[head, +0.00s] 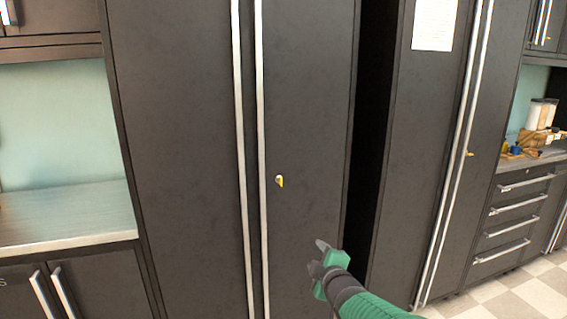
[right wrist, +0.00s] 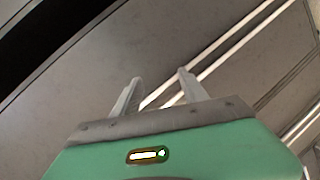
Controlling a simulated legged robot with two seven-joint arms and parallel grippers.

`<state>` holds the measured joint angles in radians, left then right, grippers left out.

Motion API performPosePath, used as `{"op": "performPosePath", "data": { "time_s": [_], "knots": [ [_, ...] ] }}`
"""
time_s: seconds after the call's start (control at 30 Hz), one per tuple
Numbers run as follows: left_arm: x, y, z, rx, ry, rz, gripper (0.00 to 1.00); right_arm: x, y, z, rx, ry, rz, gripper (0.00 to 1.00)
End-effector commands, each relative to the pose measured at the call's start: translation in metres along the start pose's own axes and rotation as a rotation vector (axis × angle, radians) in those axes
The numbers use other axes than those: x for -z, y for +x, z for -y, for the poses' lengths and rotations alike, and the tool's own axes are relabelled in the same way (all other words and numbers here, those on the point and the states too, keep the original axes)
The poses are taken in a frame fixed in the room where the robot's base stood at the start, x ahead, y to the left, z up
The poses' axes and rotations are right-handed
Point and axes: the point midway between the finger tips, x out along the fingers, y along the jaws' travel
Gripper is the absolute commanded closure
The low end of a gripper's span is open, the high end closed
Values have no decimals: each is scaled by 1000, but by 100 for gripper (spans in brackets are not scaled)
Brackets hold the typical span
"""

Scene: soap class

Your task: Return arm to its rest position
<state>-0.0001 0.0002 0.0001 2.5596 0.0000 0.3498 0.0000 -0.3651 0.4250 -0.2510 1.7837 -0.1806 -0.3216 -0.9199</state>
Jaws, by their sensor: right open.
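My right gripper (head: 318,256) shows low in the head view, in front of the right door of a tall dark cabinet (head: 180,130). In the right wrist view its two grey fingers (right wrist: 158,88) stand apart with nothing between them. The fingers point toward dark cabinet doors with long pale handles. My right arm (head: 375,305) comes in from the lower right, green and dark grey. My left gripper is not in either view.
The tall cabinet has two long vertical handles (head: 262,150) and a yellow key (head: 280,181). A second tall cabinet (head: 425,150) with a paper sheet (head: 433,24) stands right, past a dark gap. A counter (head: 70,218) is at left; drawers (head: 510,215) are at right. Checkered floor (head: 515,295) shows lower right.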

Motion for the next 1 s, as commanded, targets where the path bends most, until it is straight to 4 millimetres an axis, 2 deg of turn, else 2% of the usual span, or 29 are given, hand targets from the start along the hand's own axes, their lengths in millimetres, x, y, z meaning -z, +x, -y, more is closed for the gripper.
{"op": "performPosePath", "data": {
  "time_s": [0.03,0.17,0.27,0.3,0.4,0.6,0.77,0.8,1.0],
  "knots": [
    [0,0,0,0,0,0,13,-16,-9,11,38,66,38,49],
    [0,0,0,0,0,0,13,-58,-39,52,153,278,162,49],
    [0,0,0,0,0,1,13,-93,-78,96,255,482,298,49],
    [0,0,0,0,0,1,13,-106,-98,116,296,572,363,49],
    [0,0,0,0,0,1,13,-130,-148,162,378,769,520,49],
    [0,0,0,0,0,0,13,-155,-234,231,473,1041,791,49],
    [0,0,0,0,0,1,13,-163,-296,273,509,1199,989,49],
    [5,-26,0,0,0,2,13,-153,-302,248,507,1201,986,49],
    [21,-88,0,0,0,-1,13,-130,-320,192,508,1195,981,49]
  ]
}}
